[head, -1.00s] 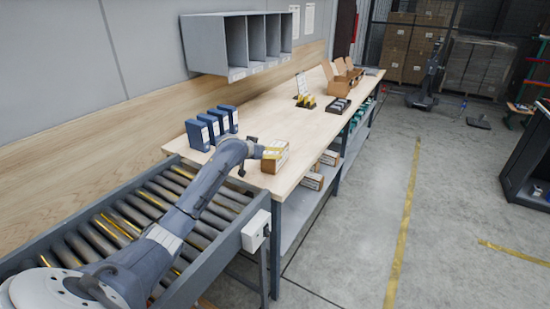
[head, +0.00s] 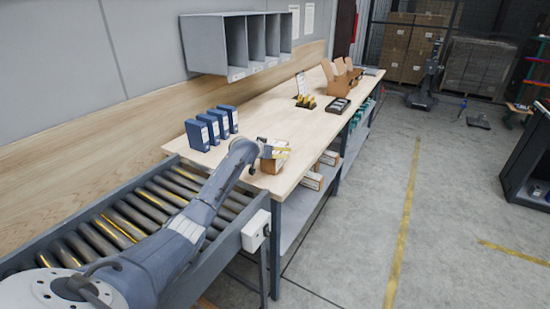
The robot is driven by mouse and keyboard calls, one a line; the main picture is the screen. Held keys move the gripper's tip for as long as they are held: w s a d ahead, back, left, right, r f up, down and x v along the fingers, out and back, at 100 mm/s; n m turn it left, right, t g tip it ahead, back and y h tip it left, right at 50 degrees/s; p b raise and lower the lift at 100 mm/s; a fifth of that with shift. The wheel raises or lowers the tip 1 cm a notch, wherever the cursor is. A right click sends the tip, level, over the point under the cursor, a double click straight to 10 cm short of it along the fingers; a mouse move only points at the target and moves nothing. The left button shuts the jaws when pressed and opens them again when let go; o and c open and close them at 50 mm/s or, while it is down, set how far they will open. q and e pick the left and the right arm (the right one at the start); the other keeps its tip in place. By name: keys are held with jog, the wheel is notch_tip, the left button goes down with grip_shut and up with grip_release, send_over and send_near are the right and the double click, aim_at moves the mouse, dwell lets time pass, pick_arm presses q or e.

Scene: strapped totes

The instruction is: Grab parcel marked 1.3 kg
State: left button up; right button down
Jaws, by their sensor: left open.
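A small brown cardboard parcel (head: 271,166) sits on the near end of the wooden workbench (head: 287,182). Any weight marking on it is too small to read. My left gripper (head: 274,150) is open at the parcel, and its fingers cover part of the parcel's upper portion. I cannot tell whether they touch it. My right gripper is not in view.
Several blue binders (head: 212,128) stand behind the parcel, toward the wall. A grey roller conveyor (head: 257,213) adjoins the bench's near end. More boxes (head: 313,180) sit on the shelf below. The bench's middle is mostly clear.

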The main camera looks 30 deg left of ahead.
pick_arm(q)
jog(key=shift+w, duration=0.1)
jog(key=shift+c, duration=0.2)
jog(key=c, duration=1.7)
jog(key=shift+r, duration=0.2)
